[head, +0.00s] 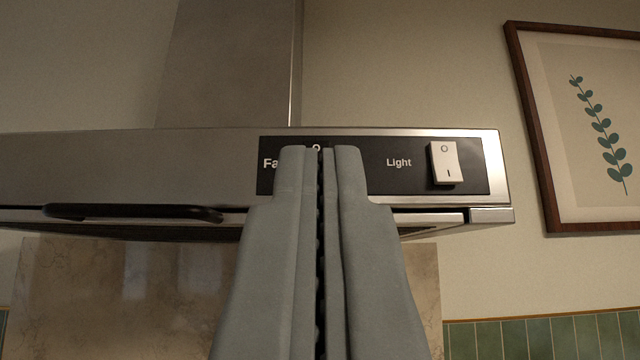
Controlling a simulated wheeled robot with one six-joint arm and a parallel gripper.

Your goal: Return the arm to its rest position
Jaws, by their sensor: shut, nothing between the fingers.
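My gripper (320,152) is shut and empty, its two grey fingers side by side in the middle of the head view. Its tips overlap the black control panel (375,178) on the front of the steel range hood (130,165). The fingers cover part of the "Fan" label and nearly all of the switch beside it. I cannot tell whether the tips touch the panel. The white Light switch (443,163) shows clear of the fingers, to their right.
A dark handle (132,212) runs along the hood's lower front edge at left. The hood's chimney (228,65) rises above. A framed leaf picture (530,120) hangs on the wall at right. Stone backsplash (100,290) and green tiles (545,338) lie below.

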